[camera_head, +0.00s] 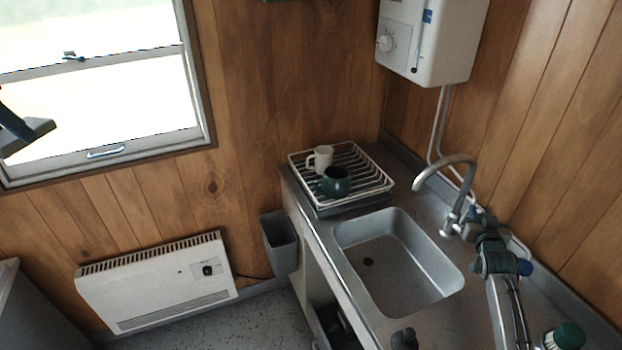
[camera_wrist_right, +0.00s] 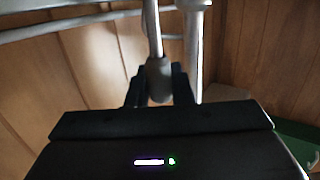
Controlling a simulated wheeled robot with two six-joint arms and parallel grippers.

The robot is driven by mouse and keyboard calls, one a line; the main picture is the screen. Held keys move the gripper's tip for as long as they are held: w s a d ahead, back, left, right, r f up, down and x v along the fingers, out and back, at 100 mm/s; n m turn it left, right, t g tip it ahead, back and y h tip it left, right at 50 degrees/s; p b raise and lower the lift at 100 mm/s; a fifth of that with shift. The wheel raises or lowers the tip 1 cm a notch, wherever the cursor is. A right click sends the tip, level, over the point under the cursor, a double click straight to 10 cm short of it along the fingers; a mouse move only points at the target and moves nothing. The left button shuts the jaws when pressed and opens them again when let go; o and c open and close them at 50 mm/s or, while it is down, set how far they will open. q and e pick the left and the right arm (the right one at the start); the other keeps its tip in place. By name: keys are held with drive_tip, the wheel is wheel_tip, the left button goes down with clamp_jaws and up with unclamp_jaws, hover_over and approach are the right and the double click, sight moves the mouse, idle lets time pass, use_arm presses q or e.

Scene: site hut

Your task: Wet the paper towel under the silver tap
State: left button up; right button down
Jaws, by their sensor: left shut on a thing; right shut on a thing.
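The silver tap (camera_head: 453,180) arches over the steel sink (camera_head: 385,290) on the right; no water shows below its spout. My right gripper (camera_head: 474,214) is at the tap's base. In the right wrist view its dark fingers (camera_wrist_right: 160,88) are shut around the rounded end of the tap's grey lever (camera_wrist_right: 158,70), with the tap's upright pipe (camera_wrist_right: 196,45) just behind. At the left edge of the head view, part of my left arm shows in front of the window; its fingertips and anything in them cannot be made out. I see no paper towel.
A white dish rack (camera_head: 365,203) with a white mug (camera_head: 320,157) and a dark green mug (camera_head: 335,181) stands behind the sink. A grey bin (camera_head: 280,243) hangs at the counter's left side. A green-topped brush (camera_head: 567,336) is at bottom right. The sink basin is empty.

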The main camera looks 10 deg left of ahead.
use_arm(q)
drive_tip(key=shift+a+f, duration=0.1)
drive_tip(key=shift+a, duration=0.1)
use_arm(e)
drive_tip(key=shift+r, duration=0.1)
use_arm(q)
drive_tip(key=shift+w, duration=0.1)
use_arm(e)
drive_tip(key=c, duration=1.3)
unclamp_jaws()
use_arm(q)
drive_tip(key=shift+d, duration=0.25)
use_arm(e)
drive_tip(key=shift+s+d, duration=0.1)
drive_tip(key=shift+s, duration=0.05)
use_arm(q)
drive_tip(key=shift+a+f+b, duration=0.1)
drive_tip(key=shift+f+b, duration=0.15)
drive_tip(key=shift+b, duration=0.05)
use_arm(e)
drive_tip(key=shift+s, duration=0.4)
use_arm(q)
wheel_tip(320, 180, down, 4)
drive_tip(key=b, duration=0.4)
drive_tip(key=shift+r, duration=0.1)
drive_tip(key=shift+f, duration=0.2)
use_arm(e)
drive_tip(key=s+a+r, duration=0.1)
drive_tip(key=s, duration=1)
drive_tip(key=shift+a, duration=0.1)
